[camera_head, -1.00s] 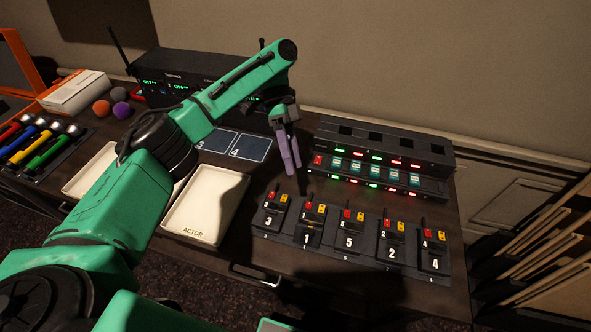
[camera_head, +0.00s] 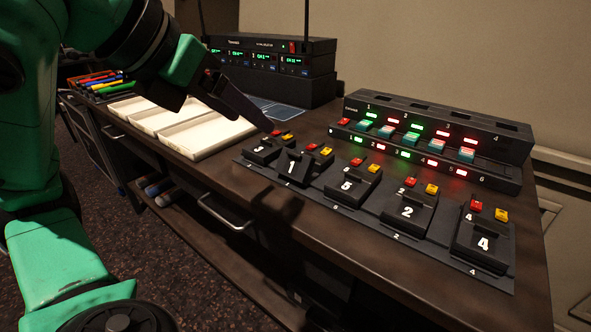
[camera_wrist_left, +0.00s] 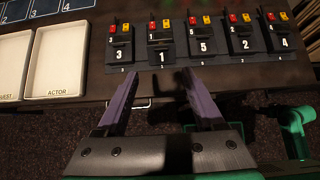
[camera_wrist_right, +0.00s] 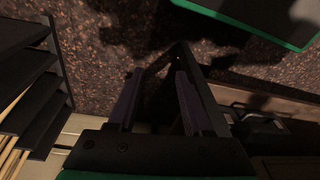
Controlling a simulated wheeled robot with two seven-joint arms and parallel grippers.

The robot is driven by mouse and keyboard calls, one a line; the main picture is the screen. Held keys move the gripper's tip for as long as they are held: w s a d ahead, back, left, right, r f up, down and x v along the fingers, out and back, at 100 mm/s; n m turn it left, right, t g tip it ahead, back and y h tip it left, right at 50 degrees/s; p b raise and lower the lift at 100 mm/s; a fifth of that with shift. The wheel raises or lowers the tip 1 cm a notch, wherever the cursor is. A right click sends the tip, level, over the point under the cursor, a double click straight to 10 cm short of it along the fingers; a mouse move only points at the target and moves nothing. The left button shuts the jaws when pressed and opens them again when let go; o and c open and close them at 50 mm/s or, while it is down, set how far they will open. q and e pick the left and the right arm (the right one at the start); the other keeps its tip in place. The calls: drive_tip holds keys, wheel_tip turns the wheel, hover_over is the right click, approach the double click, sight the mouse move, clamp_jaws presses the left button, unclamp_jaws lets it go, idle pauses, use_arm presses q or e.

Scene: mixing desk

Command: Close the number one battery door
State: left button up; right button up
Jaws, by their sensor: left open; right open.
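The number one battery pack (camera_head: 294,168) sits in the dark rack (camera_head: 347,196) between packs 3 and 5. Its numbered door looks tilted out from the body, unlike the flatter fronts beside it. It also shows in the left wrist view (camera_wrist_left: 161,54), where the tilt is hard to judge. My left gripper (camera_head: 266,124) is open and empty; in the left wrist view its fingertips (camera_wrist_left: 156,78) are apart, in front of the number one pack and not visibly touching it. My right gripper (camera_wrist_right: 158,75) is open and empty over the dark floor, away from the packs.
Packs 3 (camera_head: 262,149), 5 (camera_head: 350,183), 2 (camera_head: 408,210) and 4 (camera_head: 483,240) share the rack. A charger with lit lamps (camera_head: 440,135) stands behind. Cream trays (camera_head: 205,138) lie to the left. Shelves (camera_wrist_right: 30,80) stand beside my right gripper.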

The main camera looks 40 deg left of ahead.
sight(293, 153)
use_arm(q)
drive_tip(key=b+x, duration=0.3)
drive_tip(key=x, duration=0.8)
drive_tip(key=shift+w+f+b, duration=0.15)
drive_tip(key=shift+f+b, duration=0.15)
drive_tip(key=shift+b, duration=0.05)
drive_tip(key=shift+w+f, duration=0.3)
drive_tip(key=shift+w, duration=0.15)
clamp_jaws()
use_arm(e)
drive_tip(key=w+a+f+t+y, duration=0.2)
drive_tip(key=w+a+t, duration=0.1)
drive_tip(key=a, duration=0.4)
drive_tip(key=shift+w+n+t+y, duration=0.3)
drive_tip(key=shift+w+n+t, duration=0.1)
drive_tip(key=shift+w, duration=0.15)
